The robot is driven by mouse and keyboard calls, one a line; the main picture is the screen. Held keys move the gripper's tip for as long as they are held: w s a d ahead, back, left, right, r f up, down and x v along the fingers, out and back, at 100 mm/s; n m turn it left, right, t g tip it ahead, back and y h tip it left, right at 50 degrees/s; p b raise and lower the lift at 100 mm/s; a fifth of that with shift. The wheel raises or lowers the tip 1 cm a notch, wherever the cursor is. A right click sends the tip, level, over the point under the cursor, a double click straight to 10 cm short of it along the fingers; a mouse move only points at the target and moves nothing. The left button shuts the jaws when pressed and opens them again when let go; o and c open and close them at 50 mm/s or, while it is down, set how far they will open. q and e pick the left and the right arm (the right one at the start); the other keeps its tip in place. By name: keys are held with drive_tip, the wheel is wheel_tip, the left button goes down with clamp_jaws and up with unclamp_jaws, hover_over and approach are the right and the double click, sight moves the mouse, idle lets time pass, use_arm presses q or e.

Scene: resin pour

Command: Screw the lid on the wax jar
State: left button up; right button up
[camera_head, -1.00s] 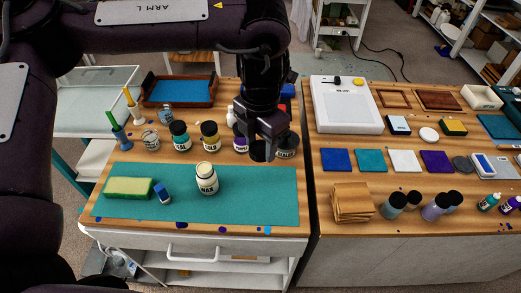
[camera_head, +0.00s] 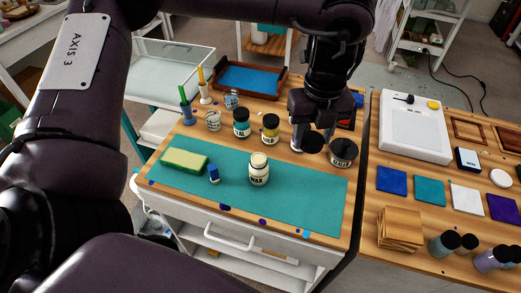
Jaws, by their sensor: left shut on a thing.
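The wax jar (camera_head: 259,174) stands upright and uncovered on the teal mat (camera_head: 310,202), its cream-coloured top showing. My left gripper (camera_head: 314,136) is to the right of the wax jar and farther back, apart from it. It points down and is shut on a black round lid (camera_head: 313,144). The lid appears held above the table's back part, beside a dark jar. The gripper hides part of what stands behind it. My right gripper is not in view.
The mat's right part is clear.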

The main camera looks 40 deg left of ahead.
use_arm(q)
drive_tip(key=n, duration=0.3)
drive_tip(key=a+r+n, duration=0.1)
drive_tip(key=n, duration=0.1)
drive_tip(key=shift+s+r+n, duration=0.1)
drive_tip(key=shift+n, duration=0.2)
drive_tip(key=n, duration=0.3)
drive_tip(key=shift+a+r, duration=0.15)
drive_tip(key=shift+r, duration=0.1)
drive_tip(key=n, duration=0.3)
drive_tip(key=r+n, duration=0.1)
drive_tip(key=n, duration=0.1)
drive_tip(key=shift+s+a, duration=0.2)
drive_tip(key=shift+a, duration=0.15)
drive_tip(key=n, duration=0.3)
drive_tip(key=a+r+n, duration=0.1)
drive_tip(key=n, duration=0.6)
drive_tip(key=shift+s+a+r+n, duration=0.15)
drive_tip(key=shift+s+r+n, duration=0.15)
drive_tip(key=shift+s+r, duration=0.1)
drive_tip(key=shift+a, duration=0.1)
